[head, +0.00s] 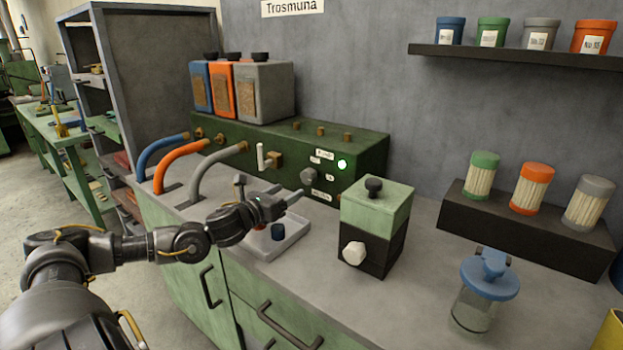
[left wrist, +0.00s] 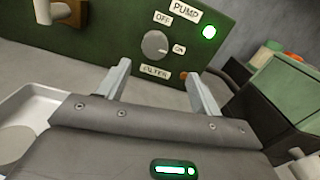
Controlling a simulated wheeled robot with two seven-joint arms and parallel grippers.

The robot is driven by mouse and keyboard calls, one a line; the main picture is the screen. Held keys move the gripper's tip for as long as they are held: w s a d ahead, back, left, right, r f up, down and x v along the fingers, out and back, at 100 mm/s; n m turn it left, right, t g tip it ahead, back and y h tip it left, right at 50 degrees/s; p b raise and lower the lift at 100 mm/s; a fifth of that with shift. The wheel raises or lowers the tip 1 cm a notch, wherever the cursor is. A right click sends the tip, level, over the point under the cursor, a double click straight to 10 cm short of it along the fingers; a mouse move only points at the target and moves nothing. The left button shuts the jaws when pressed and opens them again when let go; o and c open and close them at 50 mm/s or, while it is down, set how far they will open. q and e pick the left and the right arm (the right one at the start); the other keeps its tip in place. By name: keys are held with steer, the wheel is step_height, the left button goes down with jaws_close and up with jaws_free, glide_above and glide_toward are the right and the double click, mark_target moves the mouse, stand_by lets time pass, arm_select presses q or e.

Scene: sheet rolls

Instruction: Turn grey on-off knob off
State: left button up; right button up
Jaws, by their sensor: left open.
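The grey on-off knob (head: 308,176) is round and sits on the front of the dark green pump panel (head: 262,155). In the left wrist view the knob (left wrist: 155,44) has an OFF label (left wrist: 164,17) above it and an ON label (left wrist: 179,49) to its right. A small mark on the knob appears to point towards ON. The green light (head: 342,164) by the PUMP label is lit. My left gripper (head: 288,198) is open and empty, just in front of the panel, its fingers pointing at the knob without touching it. My right gripper is out of view.
A white tray (head: 290,243) with a dark blue item lies under my left gripper. A white lever (head: 261,157) sticks out left of the knob. A green-and-black box (head: 376,228) stands close on the right. Hoses (head: 182,155) run along the left.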

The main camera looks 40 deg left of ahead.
mark_target(306, 179)
arm_select(q)
steer(key=w, duration=0.5)
steer(key=w+a+p, duration=0.1)
steer(key=w, duration=0.2)
steer(key=shift+w, duration=0.3)
steer(key=shift+w+f, duration=0.1)
steer(key=shift+w, duration=0.6)
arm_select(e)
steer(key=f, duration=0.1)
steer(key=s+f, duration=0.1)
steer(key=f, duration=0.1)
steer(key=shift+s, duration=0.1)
arm_select(q)
steer(key=c, duration=1)
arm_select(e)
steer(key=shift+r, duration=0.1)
